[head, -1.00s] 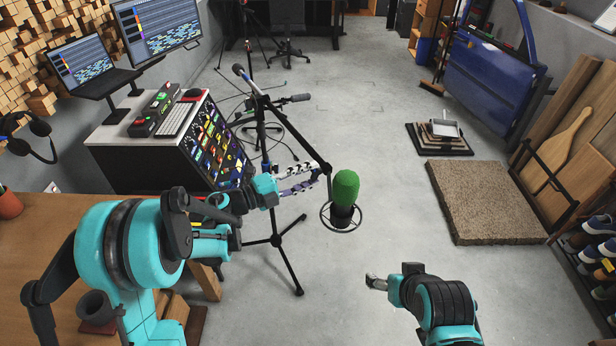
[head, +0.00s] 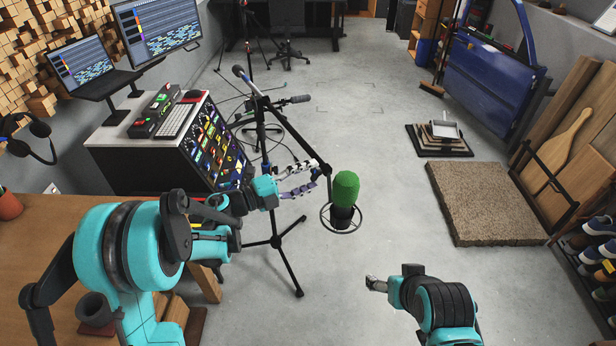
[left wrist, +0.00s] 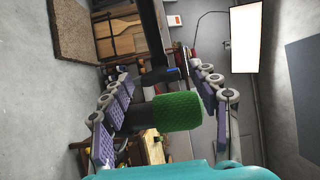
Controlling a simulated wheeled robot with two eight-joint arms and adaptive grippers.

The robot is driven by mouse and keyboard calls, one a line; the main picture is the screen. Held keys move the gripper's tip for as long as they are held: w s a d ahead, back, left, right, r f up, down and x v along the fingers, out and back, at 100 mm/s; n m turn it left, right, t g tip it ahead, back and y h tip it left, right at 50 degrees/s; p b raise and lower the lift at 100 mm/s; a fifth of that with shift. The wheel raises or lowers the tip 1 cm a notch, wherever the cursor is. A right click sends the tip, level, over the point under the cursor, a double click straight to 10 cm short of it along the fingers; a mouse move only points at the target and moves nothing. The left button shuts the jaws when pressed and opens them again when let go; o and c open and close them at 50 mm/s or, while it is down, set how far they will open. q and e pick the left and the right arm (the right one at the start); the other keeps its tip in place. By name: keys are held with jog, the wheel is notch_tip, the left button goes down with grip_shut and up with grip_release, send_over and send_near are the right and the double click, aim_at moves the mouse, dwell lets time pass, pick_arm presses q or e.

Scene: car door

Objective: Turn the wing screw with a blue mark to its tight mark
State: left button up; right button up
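A black microphone stand (head: 282,255) with a boom carries a green microphone (head: 345,188). My left gripper (head: 316,174) is at the boom just left of the microphone, its two jointed fingers spread apart. In the left wrist view the open fingers (left wrist: 160,73) lie on either side of a dark bar with a small blue mark (left wrist: 173,70) near its end, between the fingertips. No grip on it shows. The wing's shape and the tight mark cannot be made out. The green microphone (left wrist: 178,111) also shows between the fingers. My right gripper (head: 376,284) is low at the right, away from the stand.
A console desk (head: 150,155) with keyboard and screens stands at the left. A wooden table (head: 35,255) is at the near left. A brown mat (head: 485,203) and a blue car door (head: 495,80) are at the right. The floor between is mostly clear.

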pick_arm(q)
jog(key=v, duration=1.2)
jog(key=w+a+r+n+t+y, duration=0.2)
jog(key=a+r+n+t+y, duration=0.15)
jog(key=r+n+t, duration=0.35)
jog(key=w+a+r+n+t+y, duration=0.2)
jog(key=a+r+n+t+y, duration=0.25)
jog(key=r, duration=0.55)
jog(key=s+a+f+n+g+y, duration=0.1)
jog(key=s+a+n+y, duration=0.25)
jog(key=n+y, duration=0.65)
jog(key=s+d+f+n+g, duration=0.2)
jog(key=s+f+n+g, duration=0.1)
jog(key=s+f, duration=0.4)
jog(key=s+d+f+n+g+h, duration=0.1)
jog(key=s+f+n+g, duration=0.1)
jog(key=s+f+g, duration=0.3)
jog(key=s+d+f+n+g+h, duration=0.1)
jog(key=s+d+f+n+g, duration=0.1)
jog(key=s+f, duration=0.6)
jog(key=shift+s+d+f+n+g, duration=0.35)
jog(key=shift+s+n+g, duration=0.5)
jog(key=shift+g, duration=0.3)
